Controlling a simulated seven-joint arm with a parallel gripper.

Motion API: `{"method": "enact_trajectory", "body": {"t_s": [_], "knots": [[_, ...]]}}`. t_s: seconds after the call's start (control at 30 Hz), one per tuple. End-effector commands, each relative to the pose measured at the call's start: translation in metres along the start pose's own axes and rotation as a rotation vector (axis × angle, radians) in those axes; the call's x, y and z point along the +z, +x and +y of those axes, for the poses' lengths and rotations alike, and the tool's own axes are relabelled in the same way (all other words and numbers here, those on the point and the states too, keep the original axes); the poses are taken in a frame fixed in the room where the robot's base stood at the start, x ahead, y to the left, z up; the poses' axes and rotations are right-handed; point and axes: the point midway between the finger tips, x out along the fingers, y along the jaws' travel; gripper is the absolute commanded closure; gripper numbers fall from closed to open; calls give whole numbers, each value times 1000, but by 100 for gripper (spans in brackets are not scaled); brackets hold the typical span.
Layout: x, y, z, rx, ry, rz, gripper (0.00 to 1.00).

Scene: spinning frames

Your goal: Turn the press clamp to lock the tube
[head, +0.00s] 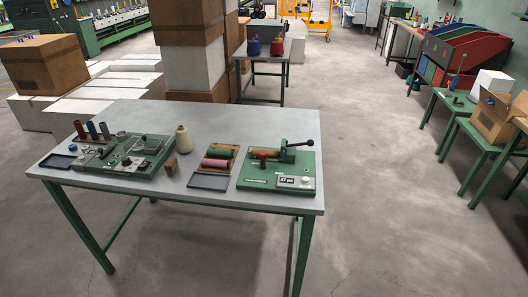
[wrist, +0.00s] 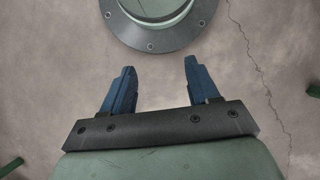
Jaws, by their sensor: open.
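A green test device (head: 277,170) sits at the right end of the grey table. On it, a black press clamp (head: 298,145) has a lever with a ball end that sticks out to the right. A brownish tube (head: 258,153) lies across the device, left of the clamp and partly behind a red part (head: 263,156). Whether the clamp touches the tube is too small to tell. My gripper (wrist: 160,66) shows only in the wrist view. Its two blue fingers are wide apart with nothing between them, over bare concrete floor, away from the device.
On the grey table (head: 290,118), a wooden rack (head: 234,151) with green and pink tubes and a dark tray (head: 208,182) stand left of the device. Further left are a cream cone (head: 183,142) and another green machine (head: 122,158). The floor right of the table is clear.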

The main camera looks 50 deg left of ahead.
Motion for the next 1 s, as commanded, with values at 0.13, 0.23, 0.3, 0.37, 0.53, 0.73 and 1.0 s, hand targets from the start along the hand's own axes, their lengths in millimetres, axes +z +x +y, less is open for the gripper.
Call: {"method": "enact_trajectory", "body": {"t_s": [0.13, 0.23, 0.3, 0.37, 0.53, 0.73, 1.0], "knots": [[-29, -38, 0, 0, -1, 78, 40], [-46, -64, -1, 1, -4, 126, 40], [-58, -82, -2, 2, -6, 160, 40], [-68, -98, -3, 3, -10, 188, 40], [-94, -144, -9, 8, -25, 265, 40], [-124, -201, -24, 18, -61, 348, 40], [-162, -284, -69, 41, -152, 439, 40]]}}
